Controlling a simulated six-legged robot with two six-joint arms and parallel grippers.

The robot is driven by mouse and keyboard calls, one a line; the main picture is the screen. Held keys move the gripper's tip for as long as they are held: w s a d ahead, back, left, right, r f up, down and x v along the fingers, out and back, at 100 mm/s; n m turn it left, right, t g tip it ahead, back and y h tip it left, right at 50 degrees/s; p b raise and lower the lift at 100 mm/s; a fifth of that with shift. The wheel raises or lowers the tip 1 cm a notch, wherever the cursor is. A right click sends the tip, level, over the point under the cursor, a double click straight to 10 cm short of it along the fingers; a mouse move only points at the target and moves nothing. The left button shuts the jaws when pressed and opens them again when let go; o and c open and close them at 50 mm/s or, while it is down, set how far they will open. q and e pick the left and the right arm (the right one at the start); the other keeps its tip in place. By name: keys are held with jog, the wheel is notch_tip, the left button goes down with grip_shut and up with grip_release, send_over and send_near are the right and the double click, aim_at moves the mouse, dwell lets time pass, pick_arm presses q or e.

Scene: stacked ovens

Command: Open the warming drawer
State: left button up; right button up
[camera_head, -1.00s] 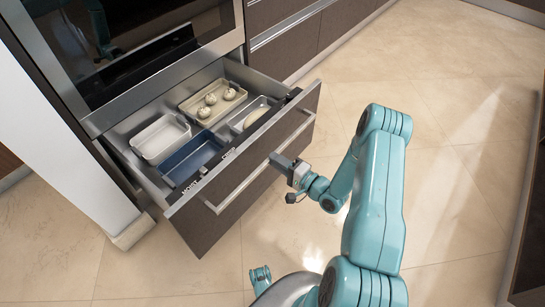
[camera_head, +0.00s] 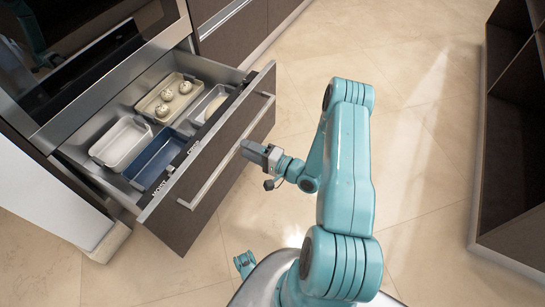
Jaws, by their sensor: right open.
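The warming drawer (camera_head: 212,166) stands pulled out below the oven, its dark front facing me with a long metal handle (camera_head: 219,163). Inside are a white tray (camera_head: 121,143), a blue tray (camera_head: 152,160), a beige tray (camera_head: 158,98) with several round buns, and a smaller light dish (camera_head: 208,103). My right gripper (camera_head: 252,150) is just in front of the drawer front, close to the handle. Its finger gap is hard to see from here, and nothing shows held in it. Whether it touches the handle cannot be told.
The oven (camera_head: 80,60) with a dark glass front is above the drawer. Dark cabinets (camera_head: 240,30) run along the back. A dark open shelf unit (camera_head: 515,150) stands at the right. The tiled floor (camera_head: 420,90) between is clear.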

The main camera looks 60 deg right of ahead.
jog(key=s+d+p, duration=0.1)
jog(key=s+p, duration=0.1)
jog(key=s, duration=1.2)
jog(key=shift+s+p, duration=0.15)
jog(key=shift+p, duration=0.25)
